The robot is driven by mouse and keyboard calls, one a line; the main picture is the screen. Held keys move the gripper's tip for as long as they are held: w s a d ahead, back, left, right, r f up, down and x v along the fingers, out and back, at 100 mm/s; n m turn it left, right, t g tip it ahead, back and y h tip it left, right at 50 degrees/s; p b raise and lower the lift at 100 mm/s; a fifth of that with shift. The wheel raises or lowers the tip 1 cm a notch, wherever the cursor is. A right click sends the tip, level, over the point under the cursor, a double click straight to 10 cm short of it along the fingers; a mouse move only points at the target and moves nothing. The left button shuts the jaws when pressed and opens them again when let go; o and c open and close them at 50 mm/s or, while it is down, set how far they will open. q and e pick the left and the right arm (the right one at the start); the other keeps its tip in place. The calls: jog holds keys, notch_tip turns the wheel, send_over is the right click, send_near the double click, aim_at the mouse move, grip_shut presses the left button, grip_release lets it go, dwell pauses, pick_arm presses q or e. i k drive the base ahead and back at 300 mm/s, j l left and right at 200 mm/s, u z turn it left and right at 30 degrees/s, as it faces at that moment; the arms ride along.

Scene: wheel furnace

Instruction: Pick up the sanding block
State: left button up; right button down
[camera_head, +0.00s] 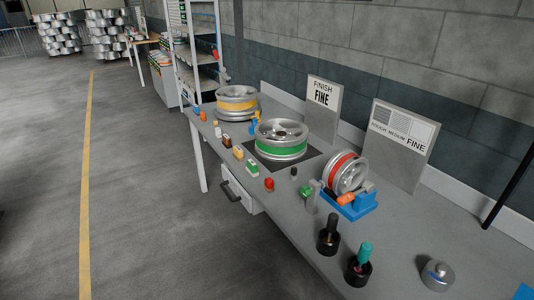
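Small blocks lie near the front edge of the grey workbench (285,215). One is a yellowish block (238,153), and beside it is a green and white block (252,168). They are too small to tell for certain which is the sanding block. Neither of my grippers is in view, and nothing is seen holding the blocks.
Wheels with yellow (237,102), green (281,141) and red (345,173) bands stand on the bench. The red one is by a blue stand (349,206). Two dark cylinders with knobs (328,238) (359,268) stand nearer. Open floor (140,200) lies left.

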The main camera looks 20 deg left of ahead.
aim_at(238, 152)
jog(key=i+j+z, duration=0.1)
jog(key=j, duration=0.25)
jog(key=i+j+z, duration=0.1)
jog(key=i+j, duration=0.2)
jog(key=i+j+z, duration=0.15)
jog(key=j, duration=0.3)
jog(key=i+j+z, duration=0.1)
jog(key=j, duration=0.3)
jog(key=i+j+z, duration=0.1)
jog(key=j, duration=0.35)
jog(key=i+j+z, duration=0.1)
jog(key=i+j, duration=0.15)
jog(key=j, duration=0.15)
